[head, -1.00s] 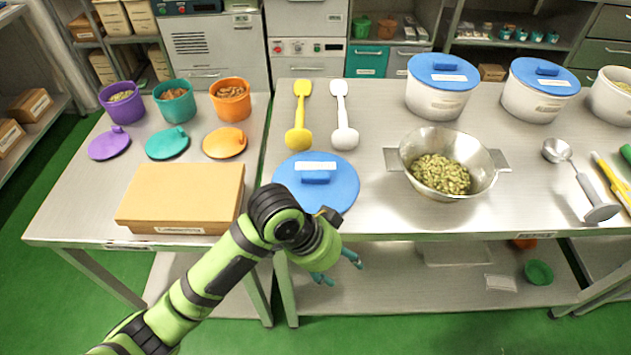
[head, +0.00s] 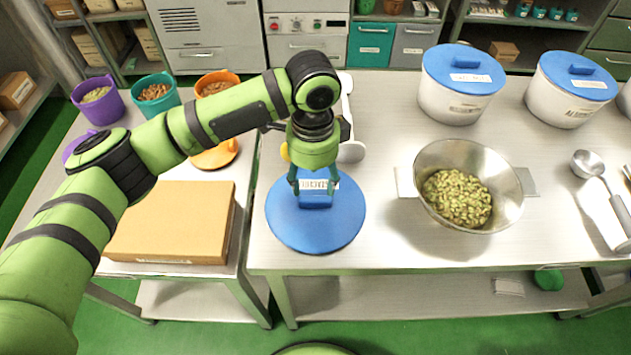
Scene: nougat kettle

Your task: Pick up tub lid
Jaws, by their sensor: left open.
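The blue round tub lid (head: 290,228) lies flat on the steel table, near its front left corner. It has a raised blue handle block with a white label. My left gripper (head: 314,190) points down over the lid, with its two teal fingers open on either side of the handle. I cannot tell whether the fingers touch the handle. My right gripper is not in view.
A steel bowl of green nuts (head: 432,160) stands right of the lid. Two white tubs with blue lids (head: 450,103) stand behind it. A cardboard box (head: 170,225) lies on the left table. A white scoop (head: 351,151) lies behind the lid, partly hidden by my arm.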

